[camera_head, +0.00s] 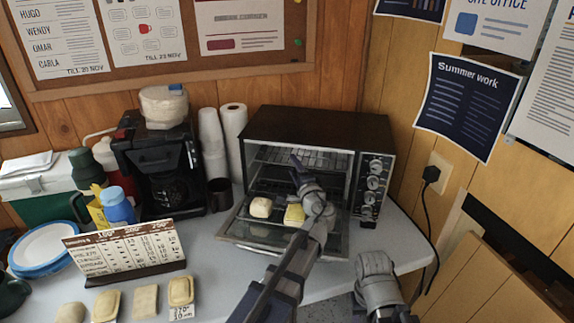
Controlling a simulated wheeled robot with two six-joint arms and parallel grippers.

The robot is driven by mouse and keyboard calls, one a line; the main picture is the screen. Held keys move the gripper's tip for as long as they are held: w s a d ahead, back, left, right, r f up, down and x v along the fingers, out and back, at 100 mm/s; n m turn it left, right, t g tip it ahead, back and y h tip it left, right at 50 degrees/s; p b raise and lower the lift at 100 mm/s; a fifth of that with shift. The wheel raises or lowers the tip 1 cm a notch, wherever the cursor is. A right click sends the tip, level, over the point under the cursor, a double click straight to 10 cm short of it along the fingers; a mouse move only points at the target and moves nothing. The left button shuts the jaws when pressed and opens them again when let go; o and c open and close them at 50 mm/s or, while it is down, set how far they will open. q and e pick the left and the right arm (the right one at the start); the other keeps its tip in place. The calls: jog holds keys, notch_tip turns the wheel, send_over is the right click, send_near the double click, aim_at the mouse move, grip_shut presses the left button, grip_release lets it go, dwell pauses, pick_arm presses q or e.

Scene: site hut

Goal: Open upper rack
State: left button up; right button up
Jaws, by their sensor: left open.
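A dark toaster oven (318,126) stands at the back with its glass door (285,236) folded down. The upper rack (275,157) shows as a wire grid inside the cavity. Two pale buns, a left one (260,207) and a yellower right one (294,214), sit low at the oven's mouth; whether they rest on a lower rack or tray is hard to tell. My left gripper (296,164) is open at the oven opening, in front of the upper rack's middle. Contact with the rack cannot be made out. My left wrist hides part of the opening.
A knob panel (373,186) forms the oven's right side. Paper rolls (233,140), a dark mug (220,194) and a coffee maker (160,165) stand to its left. A printed chart (125,250) and several bread pieces sit at the front left. A cord hangs at right.

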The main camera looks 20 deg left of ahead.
pick_arm(q)
jog(key=shift+w+a, duration=0.1)
jog(key=shift+w, duration=0.05)
jog(key=shift+c, duration=0.3)
grip_shut()
dwell(1.1)
